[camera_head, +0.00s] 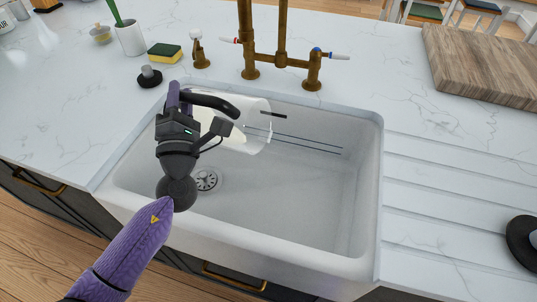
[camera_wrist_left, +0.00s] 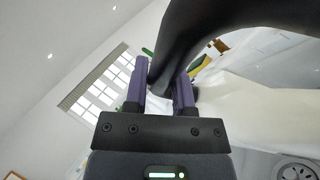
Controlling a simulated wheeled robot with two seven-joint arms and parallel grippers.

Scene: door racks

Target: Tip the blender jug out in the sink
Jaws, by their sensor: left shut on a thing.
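The blender jug (camera_head: 256,111) is clear, with a pale, cream-coloured content in it, and has a black handle (camera_head: 212,103). It lies tilted on its side over the back left of the sink (camera_head: 300,185), its open end toward the right. My left gripper (camera_head: 186,96) is shut on the black handle; in the left wrist view the handle (camera_wrist_left: 185,45) passes between the purple fingers (camera_wrist_left: 160,92). The pale content (camera_wrist_left: 260,110) shows at the right there. My right gripper is not in view.
A brass tap (camera_head: 282,58) stands behind the sink. A sponge (camera_head: 165,52), a white cup with a green brush (camera_head: 130,38) and a black stopper (camera_head: 149,76) stand at the back left. A wooden board (camera_head: 485,65) lies at the right. A black round thing (camera_head: 524,240) sits at the right edge.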

